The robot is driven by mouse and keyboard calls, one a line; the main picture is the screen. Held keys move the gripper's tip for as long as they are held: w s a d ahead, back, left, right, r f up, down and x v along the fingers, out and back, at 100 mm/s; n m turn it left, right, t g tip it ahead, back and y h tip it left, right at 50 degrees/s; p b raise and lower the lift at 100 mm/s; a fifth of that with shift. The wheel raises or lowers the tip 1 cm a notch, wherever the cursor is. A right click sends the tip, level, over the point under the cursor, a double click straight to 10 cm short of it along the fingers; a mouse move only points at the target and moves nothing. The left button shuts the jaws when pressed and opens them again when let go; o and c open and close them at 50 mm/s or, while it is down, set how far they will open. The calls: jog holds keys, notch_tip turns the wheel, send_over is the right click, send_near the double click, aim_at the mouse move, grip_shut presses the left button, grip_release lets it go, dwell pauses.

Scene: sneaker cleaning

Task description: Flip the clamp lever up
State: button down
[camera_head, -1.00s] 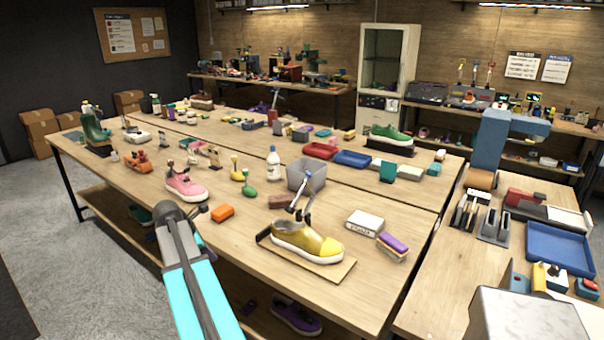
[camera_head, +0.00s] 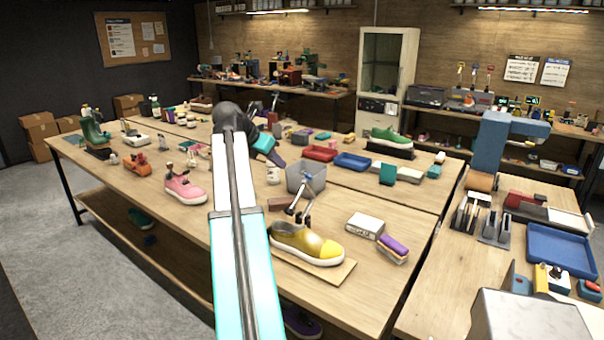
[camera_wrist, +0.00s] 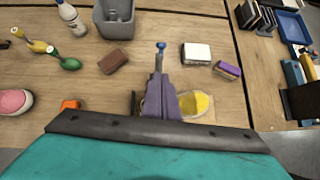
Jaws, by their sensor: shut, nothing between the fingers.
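The yellow sneaker (camera_head: 305,243) lies on a wooden board (camera_head: 340,272) near the front edge of the table. The clamp (camera_head: 302,208) stands at the sneaker, and its lever slants upward away from it. In the wrist view the blue lever tip (camera_wrist: 161,46) shows beyond my fingers, and part of the yellow sneaker (camera_wrist: 196,104) shows to their right. My gripper (camera_head: 278,160) is shut and empty, raised above the table to the left of the clamp in the head view. In the wrist view my gripper (camera_wrist: 160,82) hides the lower part of the clamp.
A grey bin (camera_head: 306,178) stands behind the clamp. A white box (camera_head: 365,226) and a purple-topped brush (camera_head: 393,248) lie to its right. A brown block (camera_wrist: 113,61) and an orange block (camera_wrist: 70,104) lie to the left in the wrist view.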

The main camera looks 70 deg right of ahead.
jog(key=shift+d+f, duration=0.1)
jog(key=shift+f, duration=0.05)
jog(key=p, duration=0.2)
send_near(307, 178)
notch_tip(307, 178, down, 3)
jog(key=shift+s+d+f+p, duration=0.15)
jog(key=shift+s+d, duration=0.05)
jog(key=shift+d, duration=0.4)
jog(key=shift+s+d+f+p, duration=0.15)
jog(key=shift+s+d+p, duration=0.1)
jog(key=shift+d, duration=0.35)
jog(key=shift+s+d+f+p, duration=0.1)
jog(key=shift+s+d+f, duration=0.1)
jog(key=shift+d, duration=0.45)
jog(key=shift+w+r, duration=0.1)
